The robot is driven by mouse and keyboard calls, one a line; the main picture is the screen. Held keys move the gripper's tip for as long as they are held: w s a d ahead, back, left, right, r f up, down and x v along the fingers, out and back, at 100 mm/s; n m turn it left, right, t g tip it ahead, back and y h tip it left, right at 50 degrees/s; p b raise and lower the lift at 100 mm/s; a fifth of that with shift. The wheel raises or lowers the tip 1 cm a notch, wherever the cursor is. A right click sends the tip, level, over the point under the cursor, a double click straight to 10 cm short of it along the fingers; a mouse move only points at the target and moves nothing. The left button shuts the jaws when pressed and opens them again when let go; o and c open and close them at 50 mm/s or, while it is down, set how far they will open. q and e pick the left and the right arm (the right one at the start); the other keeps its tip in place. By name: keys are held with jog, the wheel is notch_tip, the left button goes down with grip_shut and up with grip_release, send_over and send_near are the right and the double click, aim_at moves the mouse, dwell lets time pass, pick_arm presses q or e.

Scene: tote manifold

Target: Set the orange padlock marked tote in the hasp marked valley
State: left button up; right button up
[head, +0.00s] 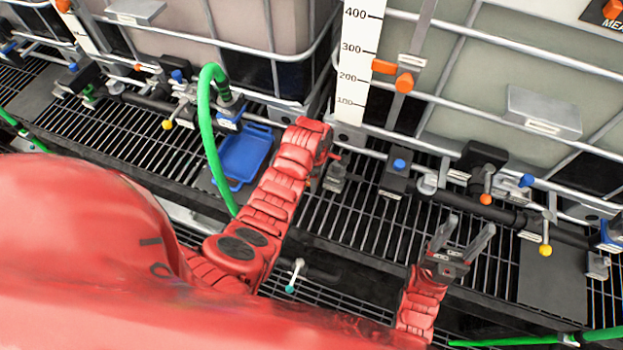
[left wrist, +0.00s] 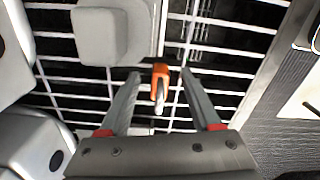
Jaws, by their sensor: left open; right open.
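My left gripper (left wrist: 161,74) is open in the left wrist view. Between its fingertips shows a small orange piece (left wrist: 160,70) with a grey pin, apart from both fingers in the picture. It may be the orange padlock; no mark on it can be read. In the head view my left arm reaches toward the grating in the middle and hides most of its own gripper. My right gripper (head: 468,238) is open and empty above the grating at the lower right. Hasp labels are too small to read, so I cannot tell which is valley.
Black pipework (head: 515,217) with valves runs along the totes' bases. A green hose (head: 206,110) arches left of my arm, beside a blue tray (head: 243,157). A white level scale (head: 358,70) stands at the middle back. Bare grating (head: 345,222) lies between my arms.

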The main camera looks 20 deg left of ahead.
pick_arm(q)
grip_shut()
jog(key=shift+r, duration=0.15)
dwell(0.4)
